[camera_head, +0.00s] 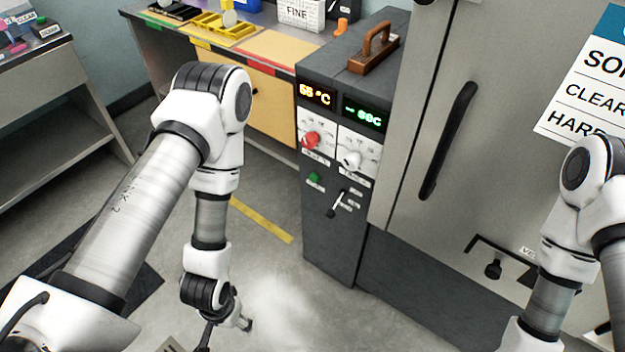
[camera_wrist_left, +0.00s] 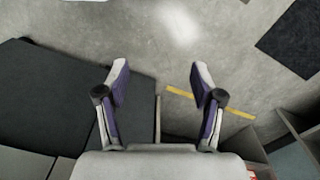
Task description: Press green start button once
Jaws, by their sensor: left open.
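The green start button (camera_head: 314,177) is on the front of the dark control cabinet (camera_head: 325,228), below a red knob (camera_head: 311,139) and left of a small toggle lever (camera_head: 336,204). My left gripper (camera_head: 228,328) is low at the bottom edge of the head view, below and left of the button and well apart from it. In the left wrist view my left gripper (camera_wrist_left: 160,78) is open and empty, with floor between its fingers. The button cannot be made out in that view. My right arm shows at the right, but its gripper is out of frame.
The cabinet has two lit displays (camera_head: 342,107), a white knob (camera_head: 350,159) and a brown handle (camera_head: 374,48) on top. A large grey door with a dark handle (camera_head: 448,140) stands right of it. A bench with yellow trays (camera_head: 222,30) is behind. Floor before the cabinet is clear.

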